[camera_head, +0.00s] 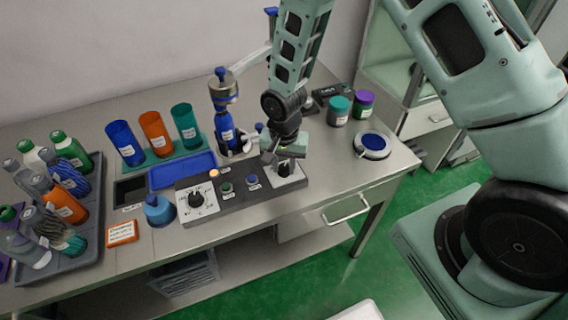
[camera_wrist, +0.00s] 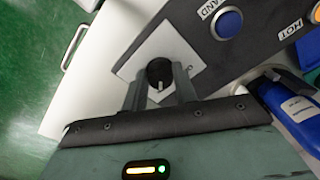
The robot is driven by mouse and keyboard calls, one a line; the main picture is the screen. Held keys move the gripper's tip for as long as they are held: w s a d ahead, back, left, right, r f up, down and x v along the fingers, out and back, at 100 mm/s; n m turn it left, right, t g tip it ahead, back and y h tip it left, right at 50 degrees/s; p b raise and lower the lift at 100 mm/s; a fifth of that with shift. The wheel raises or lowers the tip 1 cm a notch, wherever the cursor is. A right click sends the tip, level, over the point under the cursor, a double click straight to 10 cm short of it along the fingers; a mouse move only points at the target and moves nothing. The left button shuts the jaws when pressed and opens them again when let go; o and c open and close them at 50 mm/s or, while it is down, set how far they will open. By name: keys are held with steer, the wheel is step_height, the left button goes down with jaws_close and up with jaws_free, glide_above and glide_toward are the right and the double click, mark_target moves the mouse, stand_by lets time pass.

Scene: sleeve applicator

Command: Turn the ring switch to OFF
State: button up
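A black rotary knob (camera_wrist: 159,72) with a pale pointer line sits on a square white plate (camera_wrist: 185,48) at the right end of the grey control panel (camera_head: 240,199). The knob also shows in the head view (camera_head: 284,168), below my gripper (camera_head: 283,157). In the wrist view my gripper (camera_wrist: 160,88) has its two fingers apart, one on each side of the knob, with a visible gap between them. Whether the fingertips touch the knob cannot be told.
The panel also carries a larger black dial (camera_head: 196,199), a green button (camera_head: 226,188) and a blue button (camera_head: 252,180). A blue bottle (camera_head: 225,128) stands in an applicator behind the panel. A round scale-like disc (camera_head: 372,145) lies to the right.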

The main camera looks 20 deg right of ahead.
mark_target(285, 166)
steer(key=shift+n, duration=0.3)
steer(key=n, duration=0.3)
steer(key=shift+n+b, duration=0.3)
steer(key=shift+n, duration=0.1)
steer(key=n, duration=0.4)
steer(key=shift+d, duration=0.1)
steer(key=n, duration=0.9)
steer(key=shift+d, duration=0.1)
steer(key=shift+n, duration=0.4)
steer(key=o, duration=1)
step_height(285, 166, up, 17)
steer(key=shift+r, duration=0.2)
